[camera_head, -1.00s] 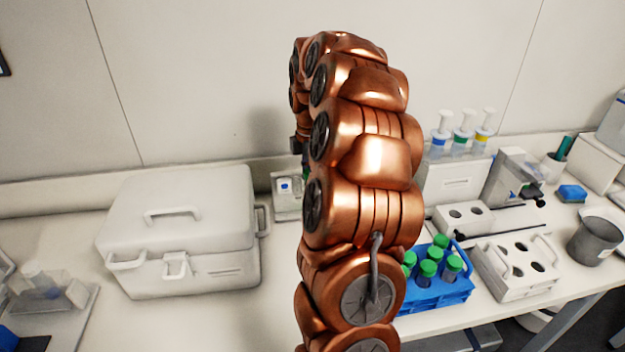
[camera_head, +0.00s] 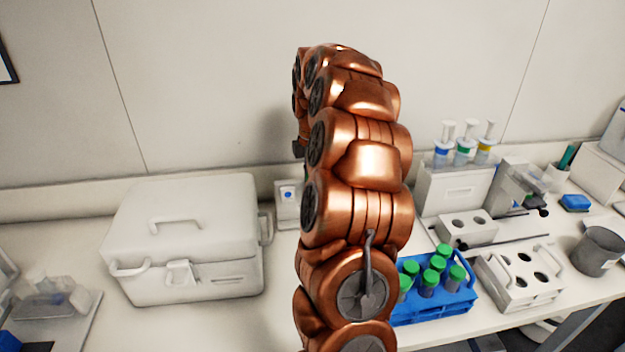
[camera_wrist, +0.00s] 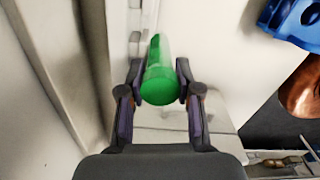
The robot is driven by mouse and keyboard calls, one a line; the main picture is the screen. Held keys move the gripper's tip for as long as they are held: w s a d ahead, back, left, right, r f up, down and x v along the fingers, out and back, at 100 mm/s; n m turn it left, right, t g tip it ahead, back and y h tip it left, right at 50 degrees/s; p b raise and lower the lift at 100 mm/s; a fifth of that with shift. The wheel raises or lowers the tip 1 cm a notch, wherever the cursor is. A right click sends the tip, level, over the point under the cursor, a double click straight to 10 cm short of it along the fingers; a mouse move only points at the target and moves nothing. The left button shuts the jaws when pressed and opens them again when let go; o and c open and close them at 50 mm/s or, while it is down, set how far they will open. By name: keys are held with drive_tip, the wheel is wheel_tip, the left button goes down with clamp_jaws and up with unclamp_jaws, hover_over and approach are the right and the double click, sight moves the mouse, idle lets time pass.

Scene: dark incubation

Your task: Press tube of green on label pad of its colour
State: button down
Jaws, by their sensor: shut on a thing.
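My gripper (camera_wrist: 160,92) is shut on a green tube (camera_wrist: 160,80), with one finger on each side of its green cap in the wrist view. In the head view my copper arm hides the gripper and the held tube. A small white device with a blue square, possibly a label pad (camera_head: 288,196), stands against the wall just left of my arm.
A large white case (camera_head: 190,235) stands left of my arm. A blue rack (camera_head: 435,307) with several green-capped tubes is at right. Beyond it are white holders (camera_head: 520,285), a dispenser stand (camera_head: 455,190) and a grey cup (camera_head: 597,250). Bench space is clear right of the case.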

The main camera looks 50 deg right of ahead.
drive_tip(key=shift+w+d, duration=0.3)
drive_tip(key=shift+w, duration=0.1)
idle(0.4)
drive_tip(key=shift+s+a, duration=0.1)
drive_tip(key=shift+s, duration=0.05)
idle(0.5)
drive_tip(key=shift+s+a+f+b, duration=0.1)
drive_tip(key=shift+s+a+b, duration=0.35)
drive_tip(key=shift+s, duration=0.15)
drive_tip(key=shift+s+a+b, duration=0.55)
drive_tip(key=shift+s+a, duration=0.25)
drive_tip(key=shift+s, duration=0.25)
drive_tip(key=shift+s+a+b, duration=0.55)
drive_tip(key=shift+s+a, duration=0.2)
drive_tip(key=shift+s, duration=0.25)
drive_tip(key=shift+a, duration=0.1)
